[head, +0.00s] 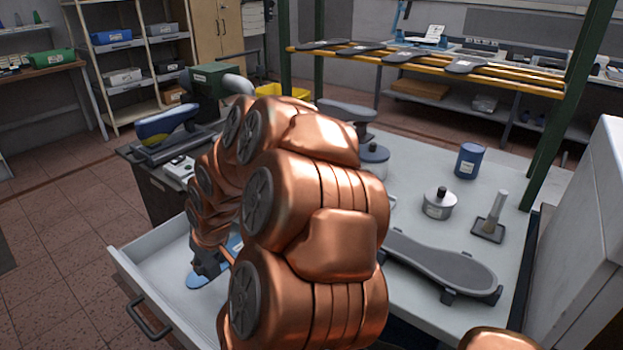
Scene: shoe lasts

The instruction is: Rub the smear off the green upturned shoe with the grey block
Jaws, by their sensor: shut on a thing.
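My copper arm fills the middle of the head view and hides much of the bench. My gripper (207,264), dark and small, is low over the open drawer (160,262) at the left. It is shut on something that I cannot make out. I cannot pick out the grey block. A flat blue thing (234,244) shows in the drawer beside the gripper, partly hidden. I see no green upturned shoe and no smear; my arm may hide them.
On the bench (425,240) at the right are a dark sole-shaped plate (440,266), a lidded pot (439,203), a blue tin (469,160) and a small upright stand (490,222). A green post (575,90) and a white cabinet (590,240) bound the right side.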

